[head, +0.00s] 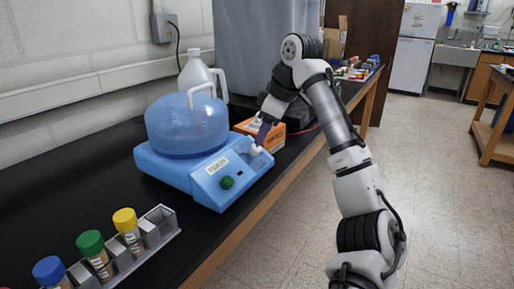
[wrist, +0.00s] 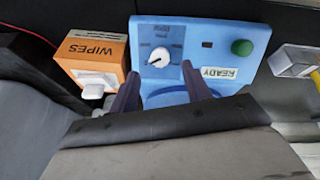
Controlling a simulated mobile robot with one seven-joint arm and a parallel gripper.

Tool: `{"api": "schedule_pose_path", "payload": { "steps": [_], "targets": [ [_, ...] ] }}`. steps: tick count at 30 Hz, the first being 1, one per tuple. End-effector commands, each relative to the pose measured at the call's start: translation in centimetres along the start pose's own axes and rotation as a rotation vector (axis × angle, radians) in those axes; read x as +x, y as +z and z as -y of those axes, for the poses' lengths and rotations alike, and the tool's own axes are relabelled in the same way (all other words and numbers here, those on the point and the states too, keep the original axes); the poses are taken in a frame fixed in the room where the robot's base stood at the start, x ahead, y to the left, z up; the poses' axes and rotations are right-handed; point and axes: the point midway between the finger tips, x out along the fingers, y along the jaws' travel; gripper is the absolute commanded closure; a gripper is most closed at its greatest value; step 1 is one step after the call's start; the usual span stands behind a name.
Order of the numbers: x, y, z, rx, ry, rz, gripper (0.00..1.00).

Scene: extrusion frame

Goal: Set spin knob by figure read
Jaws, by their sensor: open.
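A blue centrifuge-like machine (head: 180,170) with a clear blue domed lid stands on the black bench. Its white spin knob (wrist: 159,57) sits on a darker blue dial plate in the wrist view, its dark pointer line slanting to the lower left. The marks around it are too small to read. In the head view the knob (head: 255,150) is just below my gripper (head: 265,133). My gripper (wrist: 161,88) is open and empty, its two dark fingers apart on either side, just short of the knob in the picture. A white label (wrist: 219,73) reads READY.
A green button (wrist: 242,47) and a small dark window (wrist: 207,44) are on the panel. An orange WIPES box (wrist: 92,60) stands close beside the machine. A rack (head: 150,235) with colour-capped tubes is in front; a white jug (head: 196,72) stands behind.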

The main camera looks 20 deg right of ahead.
Motion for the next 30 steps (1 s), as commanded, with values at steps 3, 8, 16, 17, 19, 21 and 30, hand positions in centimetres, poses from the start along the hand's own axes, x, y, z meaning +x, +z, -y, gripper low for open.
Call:
{"api": "schedule_pose_path", "payload": {
  "steps": [3, 8, 16, 17, 19, 21, 30],
  "targets": [
    [2.4, 0.0, 0.0, -0.001, 0.0, 0.001, 0.52],
    [4.7, 0.0, 0.0, 0.0, 0.0, 0.0, 0.52],
    [6.2, 0.0, 0.0, 0.0, 0.001, -0.001, 0.52],
    [6.2, 0.0, 0.0, 0.0, 0.001, -0.001, 0.52],
    [6.3, 0.0, 0.0, 0.0, 0.001, -0.001, 0.52],
    [6.2, 0.0, 0.0, -0.001, 0.001, -0.001, 0.52],
    [6.2, 0.0, 0.0, -0.001, 0.001, -0.001, 0.86]
  ]
}}
